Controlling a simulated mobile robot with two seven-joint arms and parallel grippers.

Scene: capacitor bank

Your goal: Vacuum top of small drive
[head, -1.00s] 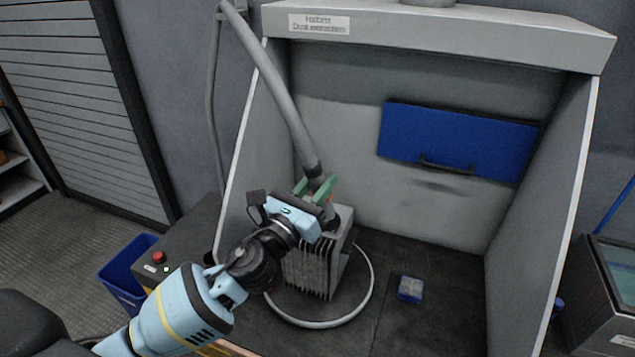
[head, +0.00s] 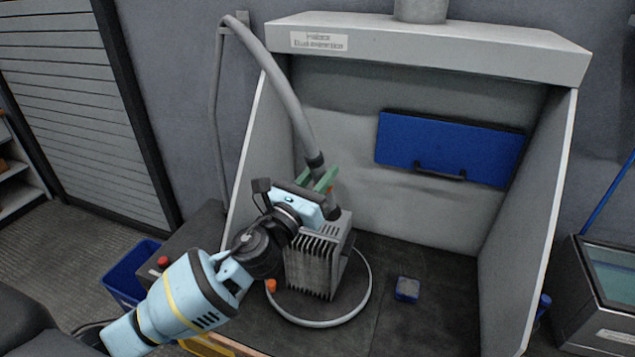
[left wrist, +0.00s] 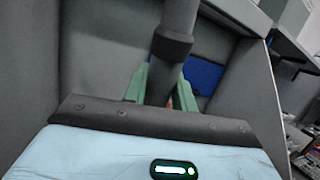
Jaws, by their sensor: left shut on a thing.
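The small drive (head: 318,268) is a grey finned box standing on a round turntable with a pale rim (head: 366,290), inside the booth. My left gripper (head: 326,180) is above the drive's top, its green fingers shut on the vacuum hose's end (head: 316,160). The grey hose (head: 275,80) rises from there to a bracket at the upper left. In the left wrist view the hose (left wrist: 174,50) stands between the green fingers (left wrist: 160,85). The nozzle tip is hidden behind my gripper, so I cannot tell whether it touches the drive. My right gripper is out of view.
A grey booth (head: 420,215) encloses the drive with side walls and a hood. A blue panel (head: 448,148) with a handle is on its back wall. A small blue block (head: 407,289) lies right of the turntable. A blue bin (head: 128,278) stands at lower left.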

